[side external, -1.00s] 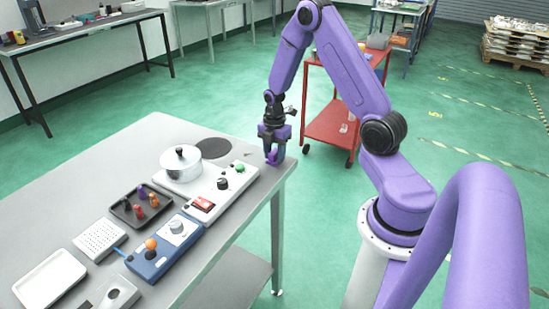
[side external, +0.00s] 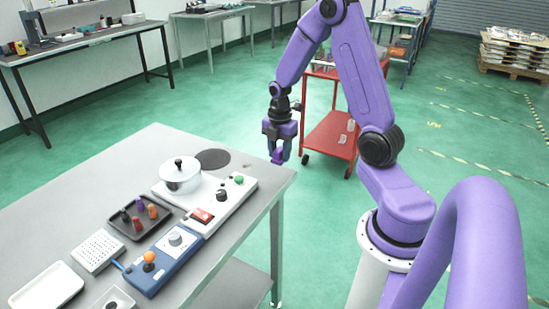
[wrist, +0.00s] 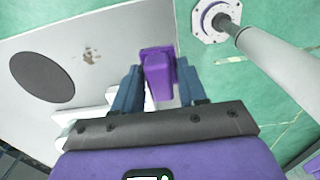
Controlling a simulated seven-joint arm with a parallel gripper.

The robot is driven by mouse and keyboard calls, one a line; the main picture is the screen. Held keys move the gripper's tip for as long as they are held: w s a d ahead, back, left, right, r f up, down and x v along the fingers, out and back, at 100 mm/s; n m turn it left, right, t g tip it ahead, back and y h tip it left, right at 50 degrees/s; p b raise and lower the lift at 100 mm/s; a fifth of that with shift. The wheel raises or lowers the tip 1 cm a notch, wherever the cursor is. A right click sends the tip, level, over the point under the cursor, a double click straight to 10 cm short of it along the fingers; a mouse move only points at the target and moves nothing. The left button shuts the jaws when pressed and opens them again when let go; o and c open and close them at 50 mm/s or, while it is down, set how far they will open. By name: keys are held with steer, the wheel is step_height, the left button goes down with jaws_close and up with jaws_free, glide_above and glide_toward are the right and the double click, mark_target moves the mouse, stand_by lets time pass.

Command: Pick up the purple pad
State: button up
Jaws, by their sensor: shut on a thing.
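The purple pad (wrist: 158,72) shows in the wrist view as a purple block between the two blue-grey fingers of my gripper (wrist: 160,84). My gripper is shut on it. In the side view my gripper (side external: 279,155) hangs pointing down above the table's far right corner, with the purple pad (side external: 277,156) between its fingertips. The pad is held clear of the table top. The fingers cover part of the pad's sides.
The grey table (side external: 110,170) carries a lidded pot (side external: 180,178) on a white panel with knobs, a dark disc (side external: 213,159), a black tray (side external: 128,233) of coloured pegs and a blue control box (side external: 160,262). A red cart (side external: 325,140) stands behind. The table's far right corner is bare.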

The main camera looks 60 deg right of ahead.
steer(key=s+a+r, duration=0.4)
steer(key=s+r, duration=0.2)
steer(key=s, duration=0.3)
steer(key=shift+s+a, duration=0.3)
steer(key=shift+s, duration=0.1)
